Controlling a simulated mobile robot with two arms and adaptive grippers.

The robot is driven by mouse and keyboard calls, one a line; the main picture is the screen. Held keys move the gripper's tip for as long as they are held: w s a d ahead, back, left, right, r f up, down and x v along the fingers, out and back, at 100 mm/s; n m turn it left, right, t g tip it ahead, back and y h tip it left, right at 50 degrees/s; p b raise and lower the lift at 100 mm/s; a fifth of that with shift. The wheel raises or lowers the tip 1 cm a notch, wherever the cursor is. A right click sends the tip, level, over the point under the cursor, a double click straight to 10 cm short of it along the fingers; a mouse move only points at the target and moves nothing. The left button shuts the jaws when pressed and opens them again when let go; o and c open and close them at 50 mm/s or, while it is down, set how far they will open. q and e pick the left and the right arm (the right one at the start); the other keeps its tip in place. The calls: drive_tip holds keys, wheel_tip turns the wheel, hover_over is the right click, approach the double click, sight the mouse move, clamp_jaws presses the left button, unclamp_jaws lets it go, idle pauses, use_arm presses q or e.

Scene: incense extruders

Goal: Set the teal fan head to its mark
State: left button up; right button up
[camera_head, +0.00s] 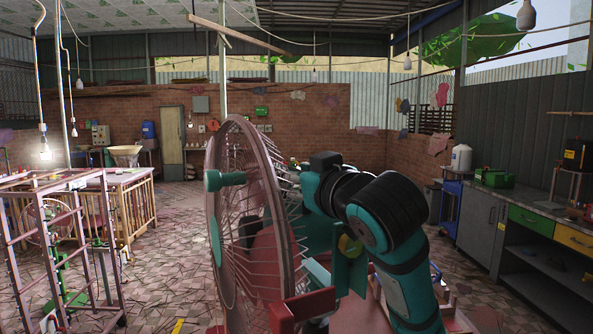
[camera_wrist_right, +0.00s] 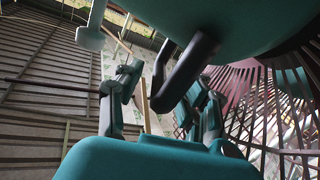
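The fan head stands close in front of me in the head view, with a large pinkish-red wire cage (camera_head: 262,215) seen nearly edge-on. A teal knob-like part (camera_head: 224,179) sticks out on its left. In the right wrist view, the teal housing (camera_wrist_right: 240,22) fills the top, with a curved black handle (camera_wrist_right: 186,72) hanging from it. My right gripper (camera_wrist_right: 165,100) has its fingers apart, with the handle's lower end between them; contact is unclear. My right arm hides part of the fan's back in the head view. I cannot make out the mark. My left gripper is not in view.
A reddish metal frame (camera_head: 88,240) stands at the left, before a wooden-railed table (camera_head: 135,190). A grey counter (camera_head: 484,231) with drawers runs along the right, near a blue trolley (camera_head: 452,200). Tiled floor is open at the middle left.

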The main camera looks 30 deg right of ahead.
drive_tip(key=shift+c, duration=0.2)
clamp_jaws()
idle(0.3)
